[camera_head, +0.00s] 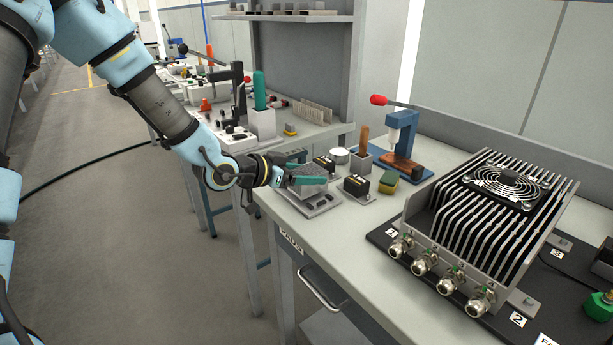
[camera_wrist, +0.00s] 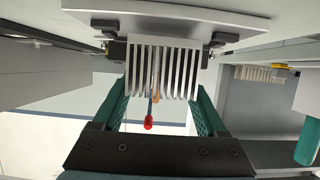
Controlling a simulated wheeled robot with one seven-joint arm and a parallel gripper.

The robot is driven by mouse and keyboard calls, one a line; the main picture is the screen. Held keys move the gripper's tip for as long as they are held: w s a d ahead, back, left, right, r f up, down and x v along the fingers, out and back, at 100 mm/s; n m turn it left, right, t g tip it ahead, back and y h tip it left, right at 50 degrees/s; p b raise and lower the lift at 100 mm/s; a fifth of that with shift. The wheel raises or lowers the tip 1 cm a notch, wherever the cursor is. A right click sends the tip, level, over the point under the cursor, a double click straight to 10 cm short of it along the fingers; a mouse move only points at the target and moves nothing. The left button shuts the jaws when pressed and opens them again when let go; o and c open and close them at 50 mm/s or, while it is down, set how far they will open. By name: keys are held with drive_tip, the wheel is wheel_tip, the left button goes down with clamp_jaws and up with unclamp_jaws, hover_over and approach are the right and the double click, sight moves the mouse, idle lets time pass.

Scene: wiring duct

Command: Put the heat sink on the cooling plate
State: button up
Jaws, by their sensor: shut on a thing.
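The heat sink (camera_wrist: 145,66) is a light grey finned block in the wrist view. My gripper (camera_wrist: 165,82) has its two teal fingers on either side of it and is shut on it. In the head view, my gripper (camera_head: 304,170) is above the cooling plate (camera_head: 318,208), a flat grey plate near the table's left edge. The cooling plate (camera_wrist: 165,9) also shows in the wrist view, beyond the heat sink. The heat sink is at or just above the plate; I cannot tell whether they touch. The fingers partly hide the heat sink in the head view.
Black boxes (camera_head: 357,187) stand close behind and right of the plate. A yellow-green sponge (camera_head: 389,181), a white round tin (camera_head: 340,155) and a blue press (camera_head: 402,140) are farther right. A large finned unit (camera_head: 490,215) fills the right side. Bare table lies in front.

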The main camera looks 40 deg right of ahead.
drive_tip(key=shift+f, duration=0.35)
drive_tip(key=shift+f, duration=0.1)
drive_tip(key=o, duration=1.5)
drive_tip(key=shift+r, duration=0.2)
drive_tip(key=v, duration=1.2)
drive_tip(key=shift+f+b, duration=0.1)
drive_tip(key=shift+b, duration=0.3)
drive_tip(key=shift+a, duration=0.1)
